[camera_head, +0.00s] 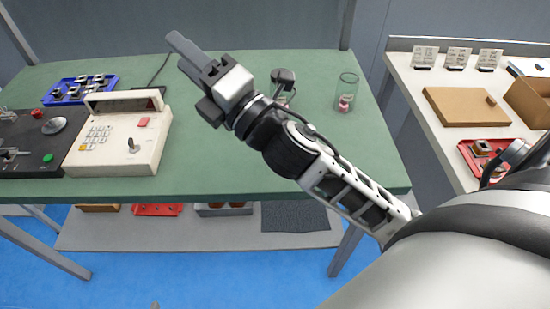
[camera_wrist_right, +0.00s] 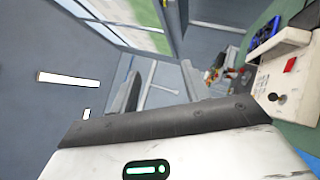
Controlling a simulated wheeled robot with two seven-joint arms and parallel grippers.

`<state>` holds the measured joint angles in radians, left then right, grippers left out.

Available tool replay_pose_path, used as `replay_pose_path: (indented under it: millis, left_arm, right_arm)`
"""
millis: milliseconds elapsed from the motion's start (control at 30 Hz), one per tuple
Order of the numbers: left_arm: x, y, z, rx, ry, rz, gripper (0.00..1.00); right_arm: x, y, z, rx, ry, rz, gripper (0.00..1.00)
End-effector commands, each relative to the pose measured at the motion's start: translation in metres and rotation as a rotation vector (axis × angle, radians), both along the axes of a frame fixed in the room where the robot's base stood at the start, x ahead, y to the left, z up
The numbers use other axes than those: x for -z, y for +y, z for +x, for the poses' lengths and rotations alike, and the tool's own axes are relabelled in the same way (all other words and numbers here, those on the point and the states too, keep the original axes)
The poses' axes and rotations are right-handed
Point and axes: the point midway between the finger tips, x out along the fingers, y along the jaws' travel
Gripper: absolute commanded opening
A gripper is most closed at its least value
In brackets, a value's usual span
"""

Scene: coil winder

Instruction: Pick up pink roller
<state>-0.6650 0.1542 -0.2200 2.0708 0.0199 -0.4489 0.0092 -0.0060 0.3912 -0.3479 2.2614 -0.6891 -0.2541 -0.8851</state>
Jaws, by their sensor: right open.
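A small pink piece (camera_head: 345,104), which may be the pink roller, lies in the bottom of a clear glass jar (camera_head: 349,87) at the right of the green table. Another pinkish thing (camera_head: 284,100) shows at the foot of a dark-headed item, partly hidden behind my right arm. My right gripper (camera_head: 183,58) is raised over the table, pointing up and left, away from the jar. In the right wrist view the gripper (camera_wrist_right: 160,90) is open, with nothing between its fingers. My left gripper is not in view.
A cream keypad machine (camera_head: 120,140), a black control box (camera_head: 35,143) and a blue tray (camera_head: 78,90) stand on the green table (camera_head: 215,172) at left. A white side table (camera_head: 410,80) holds a cardboard box (camera_head: 466,106) and a red tray (camera_head: 470,150). The green table's front middle is clear.

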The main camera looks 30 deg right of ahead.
Motion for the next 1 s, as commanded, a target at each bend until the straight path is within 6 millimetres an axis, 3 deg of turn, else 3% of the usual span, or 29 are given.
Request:
replay_pose_path:
  millis: [33, 133, 200, 300, 367, 433, 533, 567, 700, 800, 900, 1000]
  left_arm:
    - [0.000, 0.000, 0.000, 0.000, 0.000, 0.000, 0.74]
    - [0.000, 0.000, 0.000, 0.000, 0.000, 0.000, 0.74]
    - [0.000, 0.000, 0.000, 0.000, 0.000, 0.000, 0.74]
    - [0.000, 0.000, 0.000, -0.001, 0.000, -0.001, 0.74]
    - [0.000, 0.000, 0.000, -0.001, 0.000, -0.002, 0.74]
    - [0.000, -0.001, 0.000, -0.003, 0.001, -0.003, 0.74]
    - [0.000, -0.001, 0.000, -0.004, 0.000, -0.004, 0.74]
    - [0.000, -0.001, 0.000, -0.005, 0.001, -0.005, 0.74]
    - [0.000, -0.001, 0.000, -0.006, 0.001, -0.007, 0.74]
    - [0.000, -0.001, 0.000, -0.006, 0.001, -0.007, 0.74]
    - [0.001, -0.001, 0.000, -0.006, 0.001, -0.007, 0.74]
    - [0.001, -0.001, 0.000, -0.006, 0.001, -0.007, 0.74]
  right_arm:
    - [-0.026, 0.025, -0.007, -0.058, -0.209, -0.211, 0.47]
    - [-0.045, 0.076, -0.034, -0.163, -0.639, -0.648, 0.47]
    - [-0.035, 0.102, -0.054, -0.238, -0.940, -0.946, 0.47]
    - [0.005, 0.115, -0.071, -0.370, -1.362, -1.354, 0.47]
    - [0.036, 0.106, -0.073, -0.482, -1.602, -1.579, 0.47]
    - [0.070, 0.078, -0.066, -0.654, -1.853, -1.808, 0.47]
    - [0.101, 0.019, -0.050, -0.973, -2.123, -2.043, 0.47]
    - [0.105, -0.001, -0.045, 1.038, 2.091, 2.003, 0.47]
    - [0.105, -0.079, -0.032, 1.211, 1.806, 1.695, 0.47]
    - [0.099, -0.112, -0.031, 1.294, 1.701, 1.573, 0.47]
    - [0.100, -0.127, -0.031, 1.338, 1.657, 1.518, 0.47]
    - [0.114, -0.129, -0.032, 1.350, 1.653, 1.504, 0.47]
